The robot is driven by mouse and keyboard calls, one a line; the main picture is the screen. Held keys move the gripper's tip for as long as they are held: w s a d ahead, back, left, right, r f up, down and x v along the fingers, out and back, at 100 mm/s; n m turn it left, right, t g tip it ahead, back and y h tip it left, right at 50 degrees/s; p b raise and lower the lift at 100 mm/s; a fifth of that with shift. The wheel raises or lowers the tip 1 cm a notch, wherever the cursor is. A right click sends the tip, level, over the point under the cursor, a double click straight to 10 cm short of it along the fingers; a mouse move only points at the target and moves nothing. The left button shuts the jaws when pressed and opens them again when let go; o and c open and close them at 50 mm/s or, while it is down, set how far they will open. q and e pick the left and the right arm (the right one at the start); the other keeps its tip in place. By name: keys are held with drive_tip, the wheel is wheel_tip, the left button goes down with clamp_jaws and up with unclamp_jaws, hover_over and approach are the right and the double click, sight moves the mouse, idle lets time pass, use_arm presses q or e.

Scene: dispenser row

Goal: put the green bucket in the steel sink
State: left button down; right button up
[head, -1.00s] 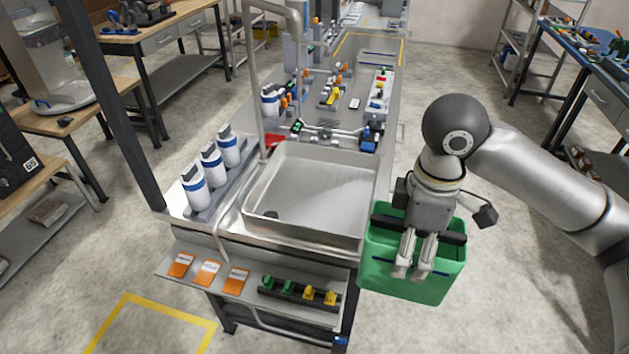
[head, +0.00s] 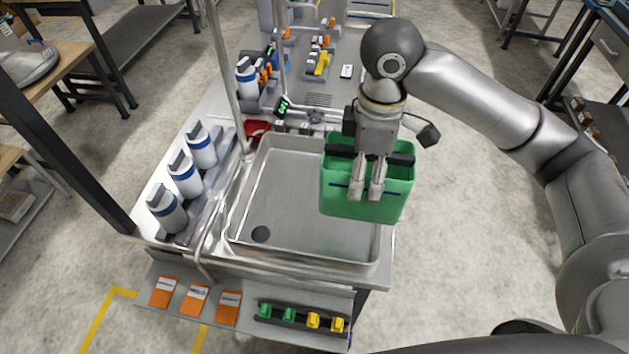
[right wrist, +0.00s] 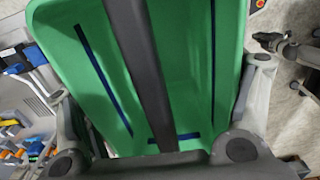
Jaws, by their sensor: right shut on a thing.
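The green bucket (head: 345,206) hangs from my right gripper (head: 367,193), which is shut on its dark handle bar. The bucket is upright and looks empty in the right wrist view (right wrist: 185,60), where the dark bar crosses its opening. In the head view the bucket covers the right part of the steel sink (head: 285,195) and overlaps its right rim. I cannot tell its exact height above the sink. The sink is an empty rectangular basin with a dark drain at its front left. My left gripper is not in view.
A tall faucet pipe (head: 222,75) rises at the sink's left edge. Several white and blue dispensers (head: 185,175) stand left of it. A red tray (head: 257,130) lies behind the sink. A front shelf holds orange packets (head: 196,300) and green and yellow pieces (head: 313,319).

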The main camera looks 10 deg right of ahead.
sight(332, 168)
drive_tip(key=w+a, duration=0.1)
drive_tip(key=w+a+f+p, duration=0.1)
drive_tip(key=w+a, duration=0.1)
drive_tip(key=shift+a+f, duration=0.35)
drive_tip(key=shift+w+a+f+p, duration=0.2)
drive_tip(key=shift+w+a+f, duration=0.15)
drive_tip(key=shift+f, duration=0.2)
drive_tip(key=shift+w+a+f+p, duration=0.15)
drive_tip(key=shift+w+a+f, duration=0.1)
drive_tip(key=shift+w+f, duration=0.2)
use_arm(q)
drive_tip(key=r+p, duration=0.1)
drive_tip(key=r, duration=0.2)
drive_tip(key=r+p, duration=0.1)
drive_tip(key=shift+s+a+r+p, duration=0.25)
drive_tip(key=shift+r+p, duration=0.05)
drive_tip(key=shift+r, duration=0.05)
use_arm(e)
wheel_tip(332, 168, down, 8)
drive_tip(key=w+a, duration=0.2)
drive_tip(key=shift+a+r, duration=0.2)
drive_tip(key=shift+a, duration=0.05)
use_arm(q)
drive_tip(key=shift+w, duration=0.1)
use_arm(e)
drive_tip(key=shift+w, duration=0.1)
